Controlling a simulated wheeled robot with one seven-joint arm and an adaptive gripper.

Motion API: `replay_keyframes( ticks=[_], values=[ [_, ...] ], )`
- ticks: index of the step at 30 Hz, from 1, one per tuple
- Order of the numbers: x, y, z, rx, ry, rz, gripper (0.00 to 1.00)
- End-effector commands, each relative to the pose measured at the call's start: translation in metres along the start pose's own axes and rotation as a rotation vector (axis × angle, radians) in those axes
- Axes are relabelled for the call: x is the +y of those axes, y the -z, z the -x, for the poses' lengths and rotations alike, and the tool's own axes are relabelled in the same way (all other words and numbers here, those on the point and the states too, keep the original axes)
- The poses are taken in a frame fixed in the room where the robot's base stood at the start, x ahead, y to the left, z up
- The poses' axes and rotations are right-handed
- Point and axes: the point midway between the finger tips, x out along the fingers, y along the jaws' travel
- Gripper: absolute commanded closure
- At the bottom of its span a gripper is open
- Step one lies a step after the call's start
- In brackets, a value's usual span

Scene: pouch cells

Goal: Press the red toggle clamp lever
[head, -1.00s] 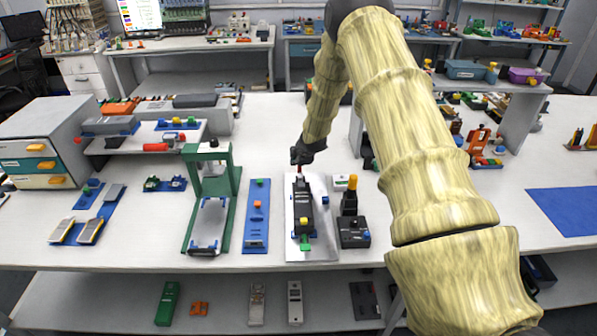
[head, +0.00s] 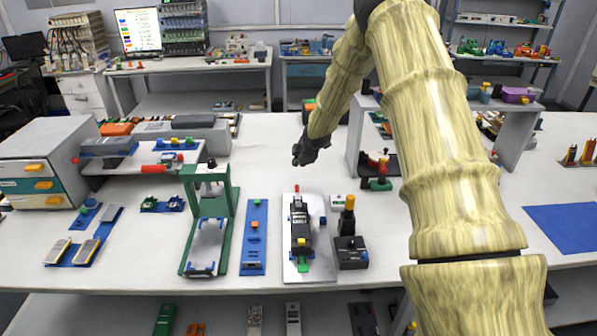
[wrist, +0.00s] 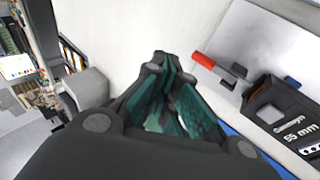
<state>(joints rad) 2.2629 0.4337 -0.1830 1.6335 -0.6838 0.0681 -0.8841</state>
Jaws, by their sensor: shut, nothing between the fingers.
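The red toggle clamp lever (head: 297,188) is small at the far end of the black fixture (head: 300,222) on a pale metal plate (head: 290,268). In the wrist view the red lever (wrist: 207,60) lies at a slant by a dark bracket, near the black block marked 55 mm (wrist: 285,112). My gripper (head: 297,163) is shut and empty. It is above and beyond the lever in the head view, with a visible gap between them. In the wrist view its dark fingers (wrist: 162,64) are left of the lever, not touching it.
A blue strip (head: 254,250) and a green press frame (head: 226,240) stand left of the plate. A black device with a knob (head: 350,255) stands close to its right. A red-topped clamp (head: 378,160) is behind that. The white table (head: 255,150) is clear beyond the plate.

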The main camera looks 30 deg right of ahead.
Motion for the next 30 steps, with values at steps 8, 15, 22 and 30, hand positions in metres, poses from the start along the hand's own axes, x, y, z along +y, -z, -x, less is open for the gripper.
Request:
replay_keyframes(
  ticks=[8,15,22,30],
  values=[
    [0.017,-0.001,0.025,0.001,-0.002,-0.001,1.00],
    [0.024,-0.002,0.036,0.000,0.000,0.000,1.00],
    [0.025,-0.002,0.038,0.000,0.000,0.000,1.00],
    [0.025,-0.002,0.038,0.000,0.000,0.000,1.00]
  ],
)
